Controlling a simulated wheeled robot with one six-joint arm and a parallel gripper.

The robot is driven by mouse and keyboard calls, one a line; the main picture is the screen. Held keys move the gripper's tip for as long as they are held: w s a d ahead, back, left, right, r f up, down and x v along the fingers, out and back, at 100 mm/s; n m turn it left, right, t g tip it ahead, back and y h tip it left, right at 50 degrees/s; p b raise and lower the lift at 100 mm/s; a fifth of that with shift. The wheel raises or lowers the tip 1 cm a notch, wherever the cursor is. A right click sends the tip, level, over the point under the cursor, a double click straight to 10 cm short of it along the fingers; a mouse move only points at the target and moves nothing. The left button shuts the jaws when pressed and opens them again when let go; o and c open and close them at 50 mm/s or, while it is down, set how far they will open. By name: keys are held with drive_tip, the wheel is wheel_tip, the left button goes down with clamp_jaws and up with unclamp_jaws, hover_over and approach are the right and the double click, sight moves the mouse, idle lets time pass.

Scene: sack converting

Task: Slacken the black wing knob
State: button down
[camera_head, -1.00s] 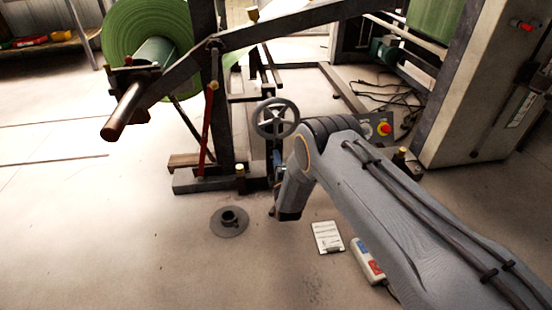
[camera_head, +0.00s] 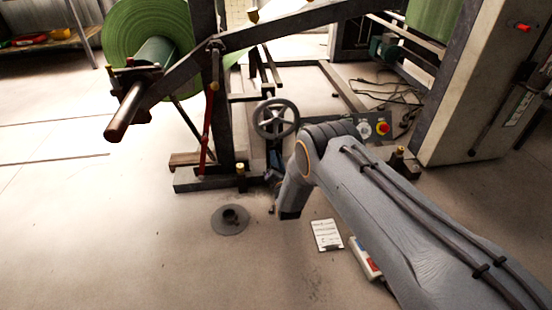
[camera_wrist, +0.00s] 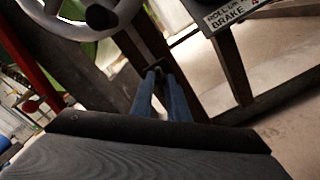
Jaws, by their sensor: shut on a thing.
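In the wrist view, the two blue-grey fingers of my gripper (camera_wrist: 160,76) reach forward to a dark post of the machine frame. Their tips are close together on a small black part, which I take to be the black wing knob (camera_wrist: 158,69). Most of the knob is hidden between and behind the fingers, so its wings and angle cannot be told. In the head view, my gripper (camera_head: 273,175) is low by the stand's post, below the grey handwheel (camera_head: 276,119). The knob cannot be made out there.
The handwheel also shows in the wrist view (camera_wrist: 122,12), close above left of my fingers. A brake sign (camera_wrist: 236,10) is at upper right. A clipboard (camera_head: 327,235), a power strip (camera_head: 364,258) and a round floor base (camera_head: 230,220) lie on otherwise open floor.

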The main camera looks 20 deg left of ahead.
drive_tip(key=n, duration=0.5)
drive_tip(key=shift+f, duration=0.15)
drive_tip(key=shift+d+n, duration=0.1)
drive_tip(key=shift+n, duration=0.3)
drive_tip(key=c, duration=1.7)
unclamp_jaws()
drive_tip(key=shift+p+v, duration=1.85)
drive_tip(key=shift+v, duration=2.05)
drive_tip(key=shift+c, duration=0.3)
